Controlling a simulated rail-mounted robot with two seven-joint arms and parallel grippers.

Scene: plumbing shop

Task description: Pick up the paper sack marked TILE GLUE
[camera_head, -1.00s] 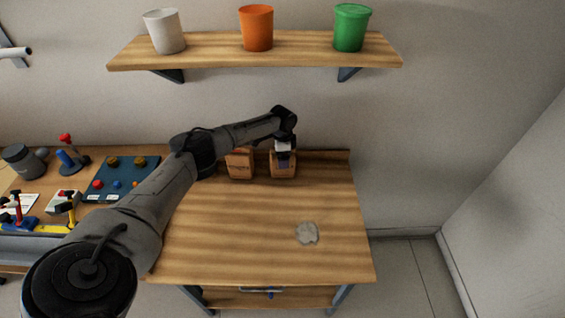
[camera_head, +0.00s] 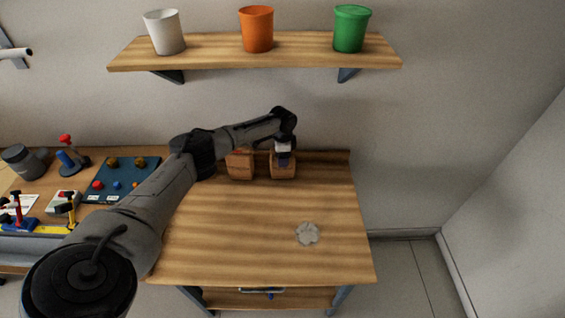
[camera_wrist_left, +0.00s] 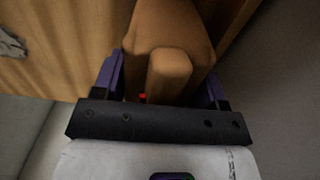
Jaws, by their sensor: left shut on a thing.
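Two brown paper sacks stand side by side at the back of the wooden bench, the left sack (camera_head: 240,167) and the right sack (camera_head: 283,172). The lettering on both is too small to read, so I cannot tell which is marked TILE GLUE. My left gripper (camera_head: 284,159) comes down from above onto the right sack. In the left wrist view, the purple fingers of this gripper (camera_wrist_left: 163,80) are shut on the sack (camera_wrist_left: 170,28), one on each side of its folded top. The sack looks upright, at the bench surface. My right gripper is not in view.
A crumpled grey rag (camera_head: 307,234) lies toward the bench's front right. The rest of the bench top (camera_head: 220,245) is clear. A wall shelf (camera_head: 210,52) above holds a white, an orange and a green bucket. Tools and a blue board (camera_head: 125,170) lie at the left.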

